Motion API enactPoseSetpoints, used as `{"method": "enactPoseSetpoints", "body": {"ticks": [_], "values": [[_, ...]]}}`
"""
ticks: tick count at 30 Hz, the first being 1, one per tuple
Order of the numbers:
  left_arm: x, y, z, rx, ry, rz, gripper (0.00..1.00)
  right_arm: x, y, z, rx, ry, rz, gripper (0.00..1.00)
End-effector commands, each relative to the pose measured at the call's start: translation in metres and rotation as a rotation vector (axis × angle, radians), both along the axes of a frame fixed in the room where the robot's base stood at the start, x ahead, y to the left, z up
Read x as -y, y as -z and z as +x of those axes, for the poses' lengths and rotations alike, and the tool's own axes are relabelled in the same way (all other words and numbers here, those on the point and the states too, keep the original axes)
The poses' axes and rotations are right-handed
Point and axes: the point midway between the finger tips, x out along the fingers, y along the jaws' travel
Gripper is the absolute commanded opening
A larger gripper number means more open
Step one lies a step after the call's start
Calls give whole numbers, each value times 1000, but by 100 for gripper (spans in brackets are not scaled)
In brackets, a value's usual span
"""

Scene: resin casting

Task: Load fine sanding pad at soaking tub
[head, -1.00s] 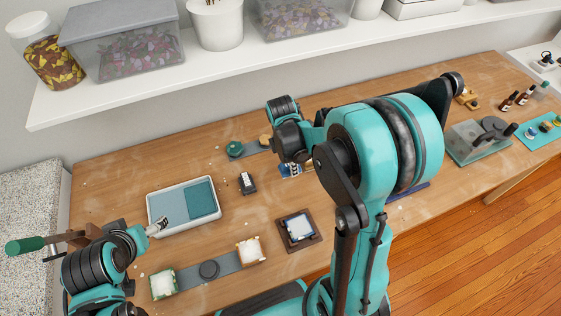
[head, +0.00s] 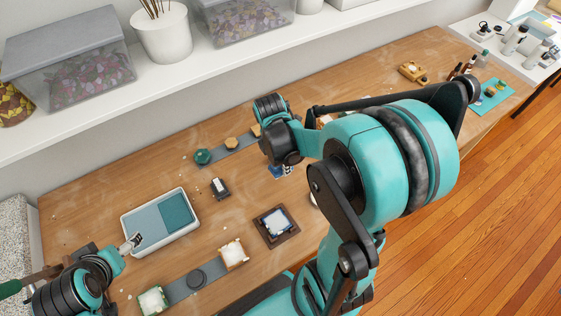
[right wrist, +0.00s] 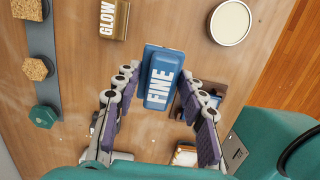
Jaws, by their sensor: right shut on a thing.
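The blue fine sanding pad, lettered FINE (right wrist: 158,78), is between the fingers of my right gripper (right wrist: 160,92) in the right wrist view. The gripper is shut on it. In the head view a small blue patch (head: 277,171) shows below my right wrist; the arm hides most of the gripper there. The soaking tub (head: 146,254) is a white tray at the left of the table, with pale blue inside and a teal rectangle (head: 175,212) at its right. My left gripper (head: 131,243) is at the tub's left side, its finger opening unclear.
A grey strip with a green knob (head: 202,157) and cork pieces lies behind. A small dark block (head: 220,188), a brown-framed square (head: 276,227) and a grey strip with blocks (head: 194,281) stand around the tub. A GLOW box (right wrist: 112,18) and round lid (right wrist: 230,22) are near the pad.

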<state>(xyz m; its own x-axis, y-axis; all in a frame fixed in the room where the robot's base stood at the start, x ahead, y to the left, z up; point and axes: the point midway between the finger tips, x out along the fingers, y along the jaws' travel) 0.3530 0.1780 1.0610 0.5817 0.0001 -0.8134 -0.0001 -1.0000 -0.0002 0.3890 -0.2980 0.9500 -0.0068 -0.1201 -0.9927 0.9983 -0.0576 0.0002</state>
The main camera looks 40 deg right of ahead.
Motion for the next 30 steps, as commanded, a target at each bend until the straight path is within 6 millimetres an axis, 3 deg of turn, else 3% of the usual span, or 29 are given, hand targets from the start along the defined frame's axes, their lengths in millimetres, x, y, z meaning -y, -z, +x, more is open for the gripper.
{"method": "enactPoseSetpoints", "body": {"ticks": [5, 8, 12, 16, 21, 24, 30], "values": [[0, -5, 0, 0, 0, 0, 82, -21, -4, 19, 0, -8, 3, 18], [0, -12, 0, 0, 0, 0, 82, -52, -7, 44, 2, -12, 5, 18], [0, -22, 0, 0, 0, 0, 82, -116, -9, 78, 1, -15, 8, 18], [0, -31, 0, 0, 0, 0, 82, -182, -8, 99, 1, -14, 8, 18], [0, -40, 0, 0, 0, 0, 82, -263, -3, 109, 0, -11, 5, 18], [0, -44, 0, 0, 0, 0, 82, -300, 0, 109, 1, -8, 4, 18], [0, -48, 0, 0, 0, 0, 82, -341, 5, 105, 2, -2, 1, 18]]}}
